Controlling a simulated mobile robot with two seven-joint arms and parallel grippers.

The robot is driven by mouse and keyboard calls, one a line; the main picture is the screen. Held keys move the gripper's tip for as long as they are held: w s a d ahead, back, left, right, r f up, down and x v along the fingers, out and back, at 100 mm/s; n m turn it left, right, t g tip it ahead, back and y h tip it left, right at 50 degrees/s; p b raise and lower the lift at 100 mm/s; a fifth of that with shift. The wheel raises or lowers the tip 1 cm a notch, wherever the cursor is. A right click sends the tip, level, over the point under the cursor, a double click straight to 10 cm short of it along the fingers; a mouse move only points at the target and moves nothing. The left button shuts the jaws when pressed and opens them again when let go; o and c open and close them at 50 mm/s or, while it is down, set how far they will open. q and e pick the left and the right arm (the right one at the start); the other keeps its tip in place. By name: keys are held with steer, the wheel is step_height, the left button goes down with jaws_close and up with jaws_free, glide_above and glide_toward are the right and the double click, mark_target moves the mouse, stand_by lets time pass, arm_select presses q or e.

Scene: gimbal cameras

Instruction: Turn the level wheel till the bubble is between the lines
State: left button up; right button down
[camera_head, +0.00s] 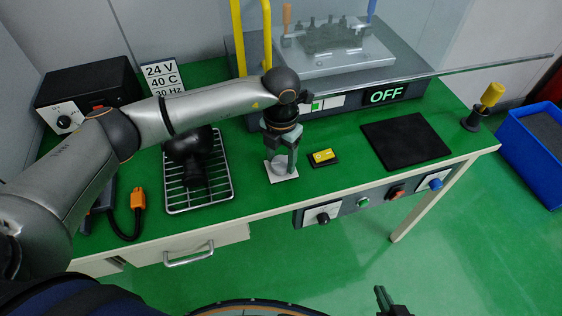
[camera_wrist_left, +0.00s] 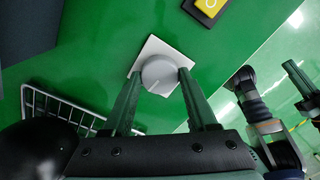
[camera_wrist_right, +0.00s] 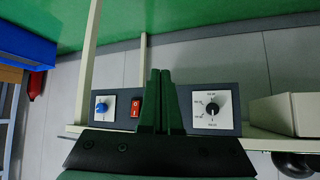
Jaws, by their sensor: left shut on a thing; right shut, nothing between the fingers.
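The level wheel is a grey round knob (camera_wrist_left: 160,75) with a pale mark line, on a white square plate (camera_wrist_left: 150,47). In the head view the plate (camera_head: 284,178) lies on the green bench near its front edge, the wheel mostly hidden by my gripper. My left gripper (camera_head: 282,168) points down and is shut on the wheel; its fingers (camera_wrist_left: 160,78) flank it in the left wrist view. The yellow level vial (camera_head: 323,156) sits on a black base just right of the wheel; its bubble and lines are too small to tell. My right gripper (camera_wrist_right: 160,98) is shut and empty, before the bench front.
A wire rack (camera_head: 170,196) holding a dark object lies left of the wheel. A black mat (camera_head: 405,140) lies right. Behind stands a machine with an OFF display (camera_head: 386,95). The front panel carries a dial (camera_wrist_right: 212,108), red switch (camera_wrist_right: 136,107) and blue knob (camera_wrist_right: 101,107).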

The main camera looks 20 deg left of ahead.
mark_target(281, 162)
arm_select(q)
steer(key=shift+f+m+b, duration=0.1)
steer(key=shift+m+b, duration=0.45)
steer(key=shift+m, duration=0.75)
steer(key=shift+m+b, duration=0.8)
steer(key=shift+m, duration=0.5)
arm_select(e)
steer(key=shift+w+a+f+y, duration=0.3)
steer(key=shift+w+a+f, duration=0.35)
steer(key=shift+a+f, duration=0.3)
arm_select(q)
steer(key=shift+b, duration=0.3)
arm_select(e)
steer(key=shift+a, duration=0.1)
arm_select(q)
steer(key=o, duration=1.4)
arm_select(e)
steer(key=shift+s, duration=0.1)
arm_select(q)
steer(key=shift+r, duration=0.2)
step_height(281, 162, up, 12)
steer(key=shift+r, duration=0.2)
arm_select(e)
steer(key=shift+f, duration=0.1)
